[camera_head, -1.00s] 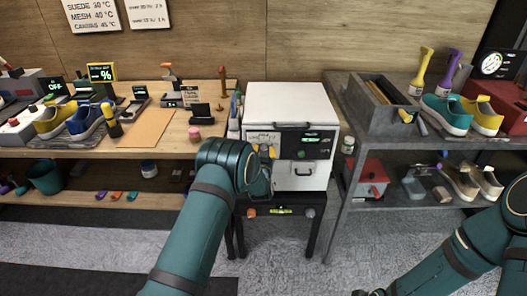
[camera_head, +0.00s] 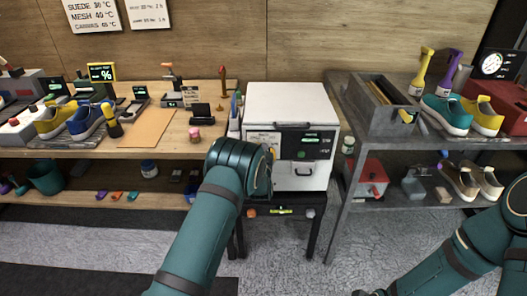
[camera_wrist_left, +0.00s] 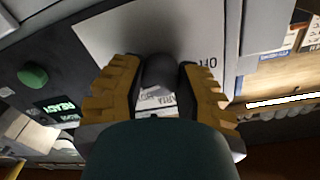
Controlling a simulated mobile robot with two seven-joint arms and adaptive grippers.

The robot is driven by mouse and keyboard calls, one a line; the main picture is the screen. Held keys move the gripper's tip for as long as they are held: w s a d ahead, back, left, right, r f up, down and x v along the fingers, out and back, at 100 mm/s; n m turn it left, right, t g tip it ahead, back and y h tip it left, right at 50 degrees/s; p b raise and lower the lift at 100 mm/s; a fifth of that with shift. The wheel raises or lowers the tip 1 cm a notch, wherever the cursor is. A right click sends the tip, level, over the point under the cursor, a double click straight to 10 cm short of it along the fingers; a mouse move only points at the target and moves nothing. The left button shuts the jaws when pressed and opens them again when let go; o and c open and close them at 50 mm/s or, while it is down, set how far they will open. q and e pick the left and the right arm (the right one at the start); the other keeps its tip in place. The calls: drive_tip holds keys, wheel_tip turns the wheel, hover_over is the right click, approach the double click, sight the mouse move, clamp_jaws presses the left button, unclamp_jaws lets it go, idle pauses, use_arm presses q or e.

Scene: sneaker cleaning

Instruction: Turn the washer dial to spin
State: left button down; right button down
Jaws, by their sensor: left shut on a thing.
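The white washer (camera_head: 290,102) stands on a small black stand, with a dark control panel (camera_head: 318,148) across its front. My left gripper (camera_wrist_left: 160,85) is at the left of that panel. In the left wrist view its yellow ridged fingers are closed around the dark dial (camera_wrist_left: 160,68), which sits on a pale plate lettered "OFF" at the right. The dial's pointer and other labels are mostly hidden by the gripper. A green button (camera_wrist_left: 33,75) and a lit "READY" display (camera_wrist_left: 60,108) are on the panel. The right gripper is barely visible at the bottom edge.
A wooden bench (camera_head: 175,140) with sneakers and tools is left of the washer. A grey shelf unit (camera_head: 440,145) with a bin, bottles and more shoes is close on the right. The floor in front is clear.

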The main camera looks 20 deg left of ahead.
use_arm(q)
drive_tip(key=c, duration=0.6)
unclamp_jaws()
drive_tip(key=shift+o, duration=0.2)
drive_tip(key=shift+s, duration=0.1)
drive_tip(key=v, duration=1.1)
drive_tip(key=shift+s, duration=0.35)
